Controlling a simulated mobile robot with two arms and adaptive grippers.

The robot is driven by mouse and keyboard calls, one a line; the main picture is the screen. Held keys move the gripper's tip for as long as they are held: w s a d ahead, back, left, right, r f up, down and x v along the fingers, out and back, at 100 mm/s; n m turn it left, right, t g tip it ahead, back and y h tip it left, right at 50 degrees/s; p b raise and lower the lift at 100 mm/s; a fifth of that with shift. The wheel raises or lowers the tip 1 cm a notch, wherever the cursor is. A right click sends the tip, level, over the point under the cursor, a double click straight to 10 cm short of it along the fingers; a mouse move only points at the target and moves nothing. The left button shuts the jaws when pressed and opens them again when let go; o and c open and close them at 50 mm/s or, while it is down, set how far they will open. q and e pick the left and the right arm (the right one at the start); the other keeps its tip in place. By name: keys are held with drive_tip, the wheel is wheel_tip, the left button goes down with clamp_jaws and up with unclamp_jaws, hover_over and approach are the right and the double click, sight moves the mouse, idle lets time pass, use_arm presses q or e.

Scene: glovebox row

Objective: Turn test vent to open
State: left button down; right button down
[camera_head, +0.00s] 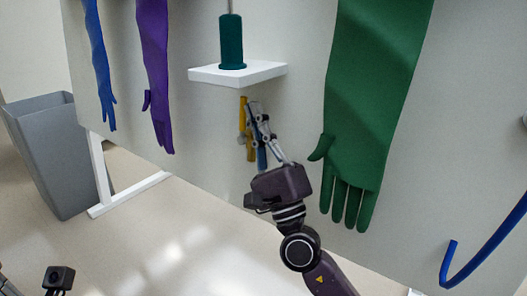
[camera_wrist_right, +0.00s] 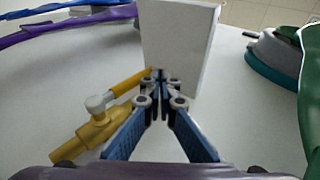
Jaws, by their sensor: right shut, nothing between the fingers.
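The test vent is a small yellow valve (camera_head: 250,152) on the pale wall panel, below a white shelf. In the right wrist view its brass-yellow body (camera_wrist_right: 86,142) lies left of my fingers, with a grey hub. Its yellow lever (camera_wrist_right: 127,83) slants from the hub up and right, its end close beside my fingertips. In the head view the lever (camera_head: 242,112) points roughly upward. My right gripper (camera_head: 254,107) is shut and empty in front of the panel, just right of the lever, and also shows in the wrist view (camera_wrist_right: 159,76). Whether it touches the lever cannot be told.
The white shelf (camera_head: 205,76) with a dark green cylinder (camera_head: 231,42) juts out just above the valve. A long green glove (camera_head: 365,100) hangs close on the right; purple (camera_head: 154,60) and blue (camera_head: 98,50) gloves hang left. A grey bin (camera_head: 55,160) stands far left.

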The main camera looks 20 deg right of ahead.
drive_tip(key=shift+w+a+r, duration=0.1)
drive_tip(key=shift+w, duration=0.05)
idle(0.6)
drive_tip(key=v, duration=1.2)
drive_tip(key=shift+h, duration=0.3)
drive_tip(key=shift+w, duration=0.1)
